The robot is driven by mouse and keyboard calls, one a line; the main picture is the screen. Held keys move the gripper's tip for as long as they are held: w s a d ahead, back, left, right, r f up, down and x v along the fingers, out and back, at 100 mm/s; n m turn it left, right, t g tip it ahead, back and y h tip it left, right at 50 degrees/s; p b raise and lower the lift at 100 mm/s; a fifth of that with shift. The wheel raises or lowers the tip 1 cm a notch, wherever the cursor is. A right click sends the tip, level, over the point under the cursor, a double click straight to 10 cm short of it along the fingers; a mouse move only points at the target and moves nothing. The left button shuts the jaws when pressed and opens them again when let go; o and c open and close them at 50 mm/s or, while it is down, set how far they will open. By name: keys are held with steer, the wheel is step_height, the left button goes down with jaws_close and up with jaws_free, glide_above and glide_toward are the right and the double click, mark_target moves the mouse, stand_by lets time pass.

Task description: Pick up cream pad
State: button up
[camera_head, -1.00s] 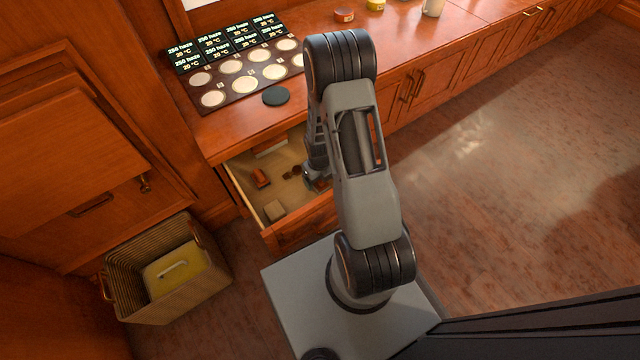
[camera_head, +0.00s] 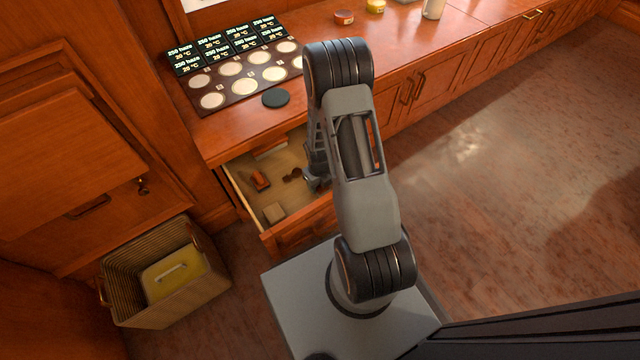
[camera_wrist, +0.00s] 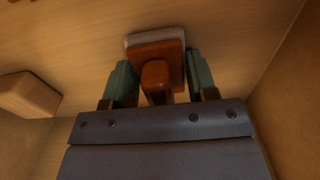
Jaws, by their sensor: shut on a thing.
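In the wrist view, the cream pad (camera_wrist: 155,50) has a red-brown wooden back with a stubby grip and a pale edge along its far side. My gripper (camera_wrist: 160,82) has its two teal fingers on either side of the wooden part and is shut on it. In the head view, my gripper (camera_head: 318,180) is low inside the right part of the open drawer (camera_head: 238,192). My arm hides the pad there. I cannot tell whether the pad touches the drawer floor.
The drawer also holds a red-brown piece (camera_head: 260,180) and a tan block (camera_head: 273,212), also in the wrist view (camera_wrist: 28,95). Drawer walls stand close around my gripper. The counter above carries a hob (camera_head: 235,85) and a dark disc (camera_head: 276,98). A basket (camera_head: 205,285) stands left.

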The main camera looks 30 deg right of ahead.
steer(key=shift+r, duration=0.1)
step_height(320, 180, up, 10)
steer(key=p, duration=0.4)
steer(key=o, duration=0.4)
steer(key=shift+c, duration=1.4)
